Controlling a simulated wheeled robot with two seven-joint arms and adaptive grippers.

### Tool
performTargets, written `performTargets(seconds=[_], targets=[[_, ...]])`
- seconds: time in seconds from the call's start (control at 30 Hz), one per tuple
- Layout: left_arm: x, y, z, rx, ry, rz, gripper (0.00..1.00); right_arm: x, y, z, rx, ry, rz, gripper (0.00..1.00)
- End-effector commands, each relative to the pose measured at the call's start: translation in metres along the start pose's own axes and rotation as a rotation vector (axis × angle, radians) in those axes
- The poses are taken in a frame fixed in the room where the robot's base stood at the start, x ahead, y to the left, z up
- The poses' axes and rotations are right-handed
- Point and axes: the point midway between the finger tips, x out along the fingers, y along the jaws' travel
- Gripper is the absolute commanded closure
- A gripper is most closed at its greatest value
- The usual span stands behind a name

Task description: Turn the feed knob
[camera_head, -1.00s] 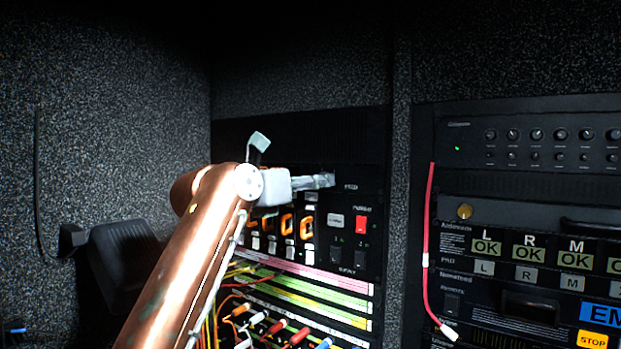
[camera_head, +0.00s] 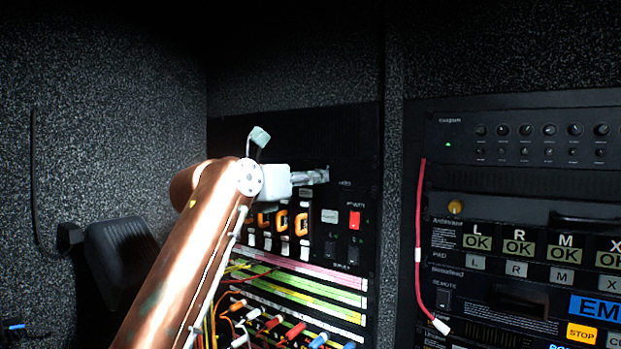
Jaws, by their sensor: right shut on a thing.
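My right gripper (camera_head: 318,176) is at the upper part of the black rack panel (camera_head: 352,215) in the middle of the view. Its fingers are shut at the panel face, just left of a small white label. The feed knob is hidden by the fingers, so its position cannot be seen. My copper-coloured right arm comes up from the bottom and covers the panel's left side. My left gripper is not in view.
Below the gripper are a red switch (camera_head: 354,219), lit orange digits (camera_head: 302,222) and patch cables (camera_head: 293,332). A second rack (camera_head: 520,205) stands at right, with a red cable (camera_head: 419,250) hanging at its left edge. A black chair-like shape (camera_head: 117,255) is at left.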

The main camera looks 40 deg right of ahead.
Motion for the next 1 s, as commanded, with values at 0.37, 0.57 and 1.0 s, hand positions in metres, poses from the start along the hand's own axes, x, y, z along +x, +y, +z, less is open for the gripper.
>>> performTargets(seconds=[0.37, 0.57, 1.0], targets=[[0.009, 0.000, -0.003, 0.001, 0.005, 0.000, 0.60, -0.001, 0.001, 0.000, 0.167, -0.002, 0.001, 1.00], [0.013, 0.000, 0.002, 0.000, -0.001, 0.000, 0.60, 0.000, 0.000, 0.001, 0.347, 0.003, 0.001, 1.00], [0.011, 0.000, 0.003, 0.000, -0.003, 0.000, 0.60, -0.001, -0.002, 0.003, 0.767, 0.016, 0.004, 1.00]])
